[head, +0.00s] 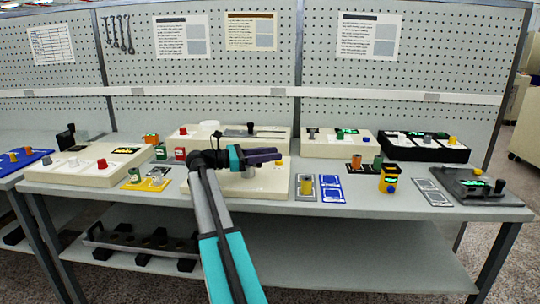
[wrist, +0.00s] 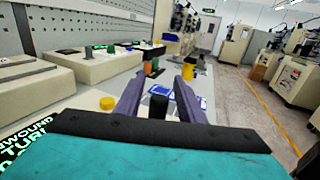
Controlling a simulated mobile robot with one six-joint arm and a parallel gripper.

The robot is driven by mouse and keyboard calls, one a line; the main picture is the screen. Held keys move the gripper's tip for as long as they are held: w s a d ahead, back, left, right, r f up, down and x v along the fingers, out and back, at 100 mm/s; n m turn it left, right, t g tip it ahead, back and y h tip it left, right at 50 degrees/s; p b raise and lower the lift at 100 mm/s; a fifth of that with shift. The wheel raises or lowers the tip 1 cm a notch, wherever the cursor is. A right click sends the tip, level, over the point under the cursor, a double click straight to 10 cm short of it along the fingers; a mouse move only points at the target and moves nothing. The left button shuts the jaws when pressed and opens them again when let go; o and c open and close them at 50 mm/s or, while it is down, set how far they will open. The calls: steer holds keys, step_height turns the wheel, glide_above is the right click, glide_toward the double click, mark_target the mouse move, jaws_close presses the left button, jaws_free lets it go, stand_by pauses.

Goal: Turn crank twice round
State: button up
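My gripper (head: 265,156) hangs over the cream box (head: 268,190) at the middle of the bench, its purple fingers pointing right. In the wrist view my gripper (wrist: 160,82) has its fingers spread apart. A short black knob (wrist: 158,107) shows between them; I cannot tell whether it is the crank's handle or stands beyond. A display (wrist: 28,140) with green letters, partly "UNWOUND", is at the lower left. My arm hides much of the box, and no crank arm is clearly visible.
A long cream box (head: 228,137) stands behind. Left is another cream box (head: 80,172). Right are a yellow cylinder (head: 307,187), blue cards (head: 331,188) and a yellow-and-black block (head: 389,178). A pegboard (head: 235,92) closes off the back.

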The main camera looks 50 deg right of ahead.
steer(key=shift+w+a, duration=0.1)
steer(key=v, duration=1.3)
steer(key=shift+w+a, duration=0.1)
steer(key=shift+a, duration=0.1)
